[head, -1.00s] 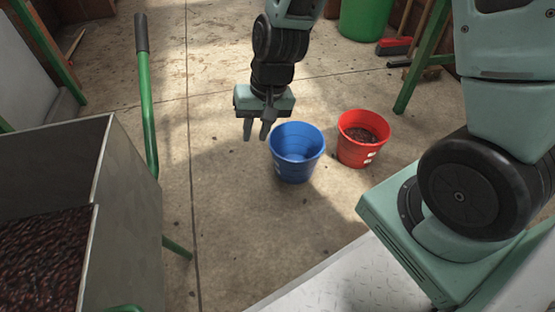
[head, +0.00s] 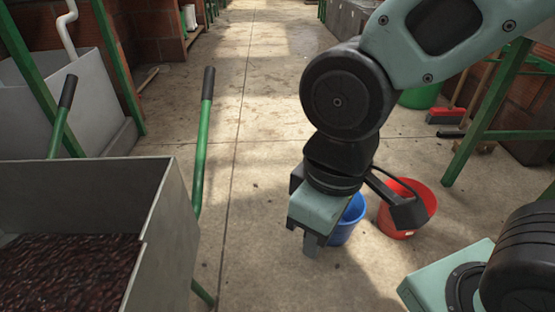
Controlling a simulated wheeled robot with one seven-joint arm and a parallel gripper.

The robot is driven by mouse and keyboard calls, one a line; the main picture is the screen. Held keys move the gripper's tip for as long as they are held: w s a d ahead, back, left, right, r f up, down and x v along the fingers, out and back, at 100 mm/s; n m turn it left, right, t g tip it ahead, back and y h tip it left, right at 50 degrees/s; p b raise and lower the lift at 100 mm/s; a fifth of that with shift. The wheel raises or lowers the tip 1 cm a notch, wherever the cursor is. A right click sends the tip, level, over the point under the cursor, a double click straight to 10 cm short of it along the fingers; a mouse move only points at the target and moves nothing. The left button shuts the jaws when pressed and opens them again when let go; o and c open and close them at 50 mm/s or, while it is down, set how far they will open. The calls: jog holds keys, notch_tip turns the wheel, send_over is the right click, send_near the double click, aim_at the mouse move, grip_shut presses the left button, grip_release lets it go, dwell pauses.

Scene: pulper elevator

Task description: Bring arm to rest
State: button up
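My gripper (head: 311,243) hangs from my arm in the middle of the head view, pointing down. Its fingers are seen nearly edge-on, so I cannot tell whether they are open or shut. Nothing shows hanging from it. A blue bucket (head: 350,222) stands on the floor behind it, partly hidden by the gripper. A red bucket (head: 404,208) stands to the right of the blue one, partly covered by a dark part of my arm. The insides of both buckets are mostly hidden.
A grey metal cart (head: 165,240) with green handles (head: 203,140) holds dark red cherries at left. A pale tank (head: 95,105) stands behind it. A green table leg (head: 490,115), a green bin (head: 420,96) and a red broom (head: 446,116) are at right. The middle aisle is clear.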

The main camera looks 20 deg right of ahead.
notch_tip(320, 180, up, 48)
jog(key=p, duration=4.7)
jog(key=shift+f, duration=0.2)
